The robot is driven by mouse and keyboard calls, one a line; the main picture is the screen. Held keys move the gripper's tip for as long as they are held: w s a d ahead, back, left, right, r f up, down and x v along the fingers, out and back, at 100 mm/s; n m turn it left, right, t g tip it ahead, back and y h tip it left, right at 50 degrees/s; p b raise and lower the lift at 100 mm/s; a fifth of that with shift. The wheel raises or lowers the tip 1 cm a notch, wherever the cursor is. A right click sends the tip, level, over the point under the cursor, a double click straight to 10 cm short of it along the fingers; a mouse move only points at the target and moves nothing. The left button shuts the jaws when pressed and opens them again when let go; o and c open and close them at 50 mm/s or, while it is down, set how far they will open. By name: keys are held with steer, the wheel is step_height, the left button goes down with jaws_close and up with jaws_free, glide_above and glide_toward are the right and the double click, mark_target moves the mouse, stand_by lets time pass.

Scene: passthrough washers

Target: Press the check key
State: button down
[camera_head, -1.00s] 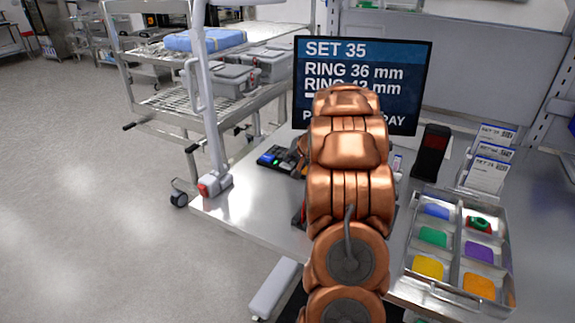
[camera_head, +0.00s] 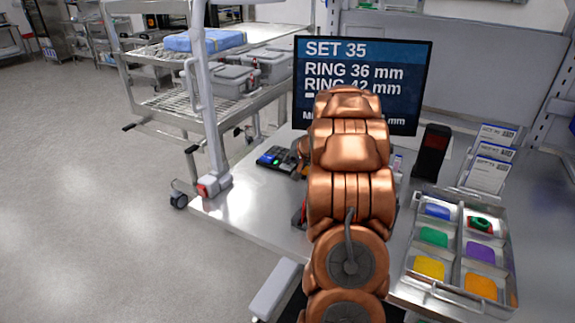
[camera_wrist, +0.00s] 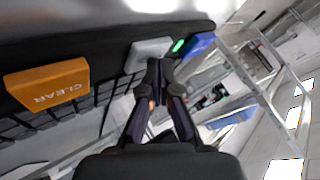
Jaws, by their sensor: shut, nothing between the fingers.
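The key panel (camera_head: 274,158) lies on the bench left of my arm in the head view, partly hidden by the arm. In the wrist view I see an orange CLEAR key (camera_wrist: 48,86), a pale grey key (camera_wrist: 148,52), and a blue key (camera_wrist: 201,43) on its dark body. A small green light (camera_wrist: 179,45) glows between the grey and blue keys. I cannot read which is the check key. My gripper (camera_wrist: 160,66) is shut and empty, its tips by the lower right edge of the grey key; I cannot tell whether they touch.
A screen (camera_head: 415,75) reading SET 35, RING 36 mm and RING 42 mm stands behind my arm. A compartment tray (camera_head: 409,250) with coloured pieces, a dark upright device (camera_head: 431,152) and cards (camera_head: 490,175) are at right. A wire cart (camera_head: 190,95) stands behind the bench at left.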

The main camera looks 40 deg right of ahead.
mark_target(289, 166)
steer(key=shift+r+p, duration=0.45)
steer(key=shift+r, duration=0.45)
steer(key=shift+r+p, duration=1.45)
steer(key=shift+r, duration=1.05)
